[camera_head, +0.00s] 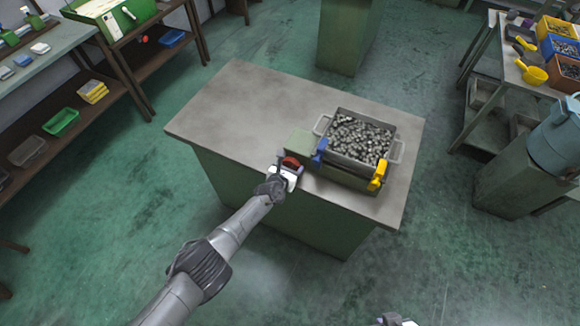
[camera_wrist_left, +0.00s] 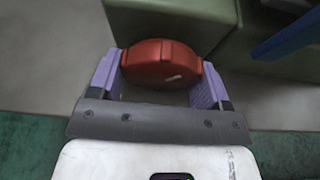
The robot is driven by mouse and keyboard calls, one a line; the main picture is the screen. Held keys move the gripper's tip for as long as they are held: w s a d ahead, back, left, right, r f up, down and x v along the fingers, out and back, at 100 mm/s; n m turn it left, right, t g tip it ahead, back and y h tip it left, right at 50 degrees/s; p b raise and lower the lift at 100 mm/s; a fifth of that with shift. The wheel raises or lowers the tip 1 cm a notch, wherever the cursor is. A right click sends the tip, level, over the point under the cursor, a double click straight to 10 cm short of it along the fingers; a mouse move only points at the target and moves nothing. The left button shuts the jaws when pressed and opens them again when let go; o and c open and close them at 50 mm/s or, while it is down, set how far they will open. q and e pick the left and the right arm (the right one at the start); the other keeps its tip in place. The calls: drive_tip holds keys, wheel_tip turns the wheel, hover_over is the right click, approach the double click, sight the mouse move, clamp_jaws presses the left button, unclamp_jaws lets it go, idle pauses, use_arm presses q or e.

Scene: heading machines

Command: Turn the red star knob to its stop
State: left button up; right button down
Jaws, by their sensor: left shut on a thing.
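The red star knob (camera_head: 291,162) sits at the front of a green machine block (camera_head: 305,143) on the grey-topped table. My left gripper (camera_head: 287,168) reaches it from the front. In the left wrist view the knob (camera_wrist_left: 160,63) fills the space between the two purple fingers of the gripper (camera_wrist_left: 161,75), which are shut on its sides. The knob's stop cannot be made out. A small part at the bottom edge of the head view may belong to my right arm; its gripper's fingers do not show.
A grey bin of metal parts (camera_head: 333,149) stands right of the knob, with a blue piece (camera_head: 320,152) and a yellow piece (camera_head: 378,175) at its front. The table's left part (camera_head: 235,105) is bare. Shelves (camera_head: 88,108) stand at left, a bench with bins at right.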

use_arm(q)
drive_tip(key=shift+d+m+y, duration=0.1)
drive_tip(key=shift+m+y, duration=0.3)
drive_tip(key=shift+m, duration=0.2)
drive_tip(key=shift+m+t+y, duration=0.4)
drive_tip(key=shift+m, duration=0.3)
drive_tip(key=o, duration=0.9)
drive_tip(key=shift+p, duration=0.3)
